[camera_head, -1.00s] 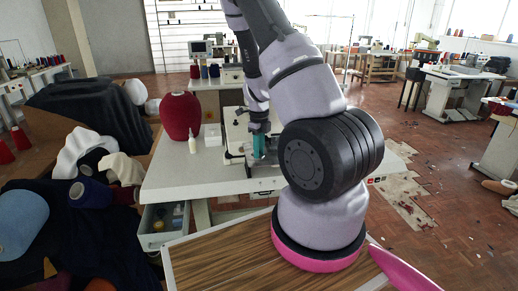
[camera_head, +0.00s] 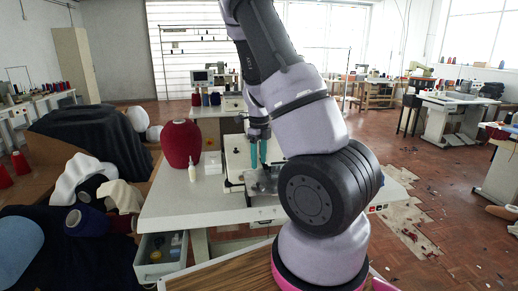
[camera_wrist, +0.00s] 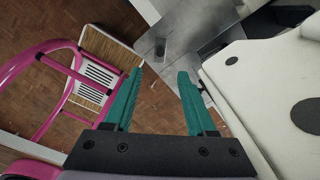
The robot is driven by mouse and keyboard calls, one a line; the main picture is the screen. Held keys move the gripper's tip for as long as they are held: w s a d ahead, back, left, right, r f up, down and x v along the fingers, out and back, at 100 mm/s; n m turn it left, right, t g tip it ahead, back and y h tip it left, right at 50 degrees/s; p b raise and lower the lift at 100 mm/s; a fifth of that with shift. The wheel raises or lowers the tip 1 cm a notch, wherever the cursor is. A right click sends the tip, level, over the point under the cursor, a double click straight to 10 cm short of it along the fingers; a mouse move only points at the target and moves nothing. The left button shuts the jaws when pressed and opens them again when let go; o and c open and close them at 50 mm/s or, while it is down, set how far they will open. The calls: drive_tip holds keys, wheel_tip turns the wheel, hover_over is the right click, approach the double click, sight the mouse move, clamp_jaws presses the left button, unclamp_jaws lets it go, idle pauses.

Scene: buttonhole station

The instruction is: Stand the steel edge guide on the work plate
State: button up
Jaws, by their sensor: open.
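My gripper (camera_wrist: 160,74) is open, with two teal fingers apart and nothing between them. In the head view my gripper (camera_head: 258,153) hangs over the bench, just above the grey metal work plate (camera_head: 260,183). In the wrist view the plate (camera_wrist: 193,20) lies beyond the fingertips. A small dark grey block (camera_wrist: 160,46), which looks like the steel edge guide, is on the plate near its edge, in line with the finger gap and apart from the fingers. It seems to stand upright, but its base is hard to make out.
The white sewing machine (camera_wrist: 265,90) is close to the right finger. A red yarn cone (camera_head: 181,143), a small white bottle (camera_head: 192,171) and a white box (camera_head: 212,162) stand left on the bench (camera_head: 180,203). A drawer (camera_head: 160,255) is open below.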

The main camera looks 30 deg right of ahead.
drive_tip(key=s+a+r+n+t+y, duration=0.2)
drive_tip(key=s+a+r+n, duration=0.3)
drive_tip(key=r, duration=0.5)
drive_tip(key=s+a+r+n+t+y, duration=0.1)
drive_tip(key=s+a+r+n, duration=0.15)
drive_tip(key=r+n, duration=0.7)
drive_tip(key=s+a+r+n+t+h, duration=0.1)
drive_tip(key=s+a+r+n+t, duration=0.3)
drive_tip(key=s+r+n, duration=0.6)
drive_tip(key=shift+s+a+r+n, duration=0.4)
drive_tip(key=shift+s+a+n, duration=0.5)
drive_tip(key=shift+s, duration=0.15)
